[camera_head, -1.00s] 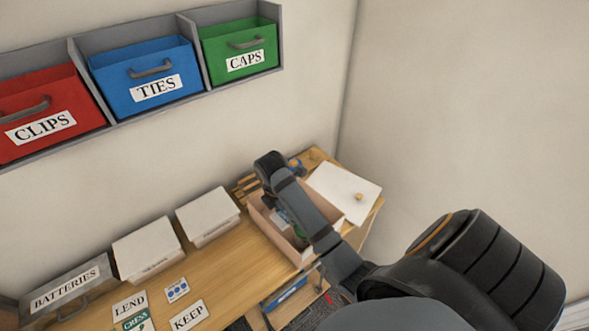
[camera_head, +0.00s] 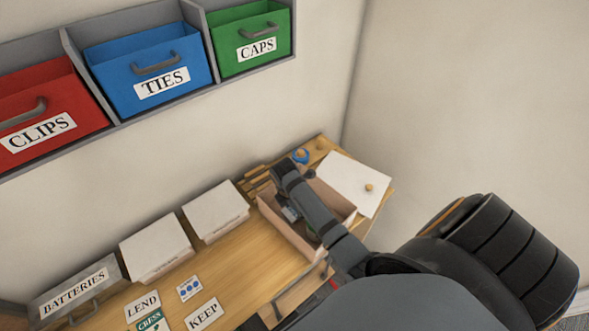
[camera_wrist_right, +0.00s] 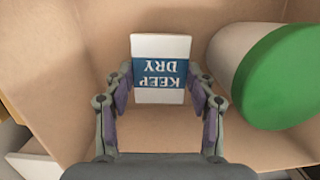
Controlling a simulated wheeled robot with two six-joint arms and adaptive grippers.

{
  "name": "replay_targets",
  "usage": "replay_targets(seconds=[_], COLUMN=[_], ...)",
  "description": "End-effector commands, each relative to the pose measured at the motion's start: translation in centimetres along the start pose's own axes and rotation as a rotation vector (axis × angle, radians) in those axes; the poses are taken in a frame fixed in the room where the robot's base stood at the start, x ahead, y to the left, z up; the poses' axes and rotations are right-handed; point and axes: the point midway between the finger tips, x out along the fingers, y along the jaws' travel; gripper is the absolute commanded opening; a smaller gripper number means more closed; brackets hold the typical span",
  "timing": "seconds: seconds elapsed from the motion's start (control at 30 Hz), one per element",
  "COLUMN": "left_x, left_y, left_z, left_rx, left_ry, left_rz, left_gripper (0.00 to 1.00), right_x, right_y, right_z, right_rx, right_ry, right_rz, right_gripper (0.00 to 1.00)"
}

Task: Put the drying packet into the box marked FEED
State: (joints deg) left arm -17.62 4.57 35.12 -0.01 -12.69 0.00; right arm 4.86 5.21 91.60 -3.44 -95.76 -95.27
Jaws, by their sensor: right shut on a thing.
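The drying packet (camera_wrist_right: 160,68), white with a blue band reading KEEP DRY, is upside down in the right wrist view. My right gripper (camera_wrist_right: 160,88) is shut on it, one finger at each side. Both are inside an open cardboard box (camera_wrist_right: 65,75), which is the pinkish box (camera_head: 282,232) on the table in the head view. There my right forearm reaches over the box and hides part of its inside. Two white lidded boxes, a left one (camera_head: 155,245) and a right one (camera_head: 215,209), stand along the wall; their front lettering is too small to read. My left gripper is out of view.
A white cylinder with a green lid (camera_wrist_right: 280,75) lies right of the packet in the cardboard box. A white board (camera_head: 345,180) is behind it. A BATTERIES box (camera_head: 75,292) and LEND and KEEP cards (camera_head: 204,315) are left. Bins hang on the wall above.

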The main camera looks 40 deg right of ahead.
Motion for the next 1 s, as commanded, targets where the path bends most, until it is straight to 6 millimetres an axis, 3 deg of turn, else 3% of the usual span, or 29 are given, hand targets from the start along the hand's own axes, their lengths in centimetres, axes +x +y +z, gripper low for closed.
replay_targets(seconds=[0.2,0.5,0.53,0.57,0.87,1.0], left_x=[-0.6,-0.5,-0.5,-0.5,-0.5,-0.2], left_y=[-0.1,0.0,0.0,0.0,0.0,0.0], left_z=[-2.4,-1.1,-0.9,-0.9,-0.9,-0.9], left_rx=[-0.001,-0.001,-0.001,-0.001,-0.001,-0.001], left_ry=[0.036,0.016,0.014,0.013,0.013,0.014], left_rz=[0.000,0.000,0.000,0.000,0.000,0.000], left_gripper=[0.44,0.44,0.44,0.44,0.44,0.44], right_x=[2.0,2.4,2.3,2.3,2.2,1.0], right_y=[0.0,0.0,0.0,0.0,0.1,0.2], right_z=[-0.3,-0.4,-0.4,-0.4,-0.3,-0.3], right_rx=[0.000,0.000,0.000,0.000,0.000,0.000], right_ry=[0.001,0.001,0.000,0.000,0.000,0.000], right_rz=[0.001,0.000,0.001,0.001,0.001,0.005], right_gripper=[0.25,0.25,0.60,0.64,0.65,0.65])
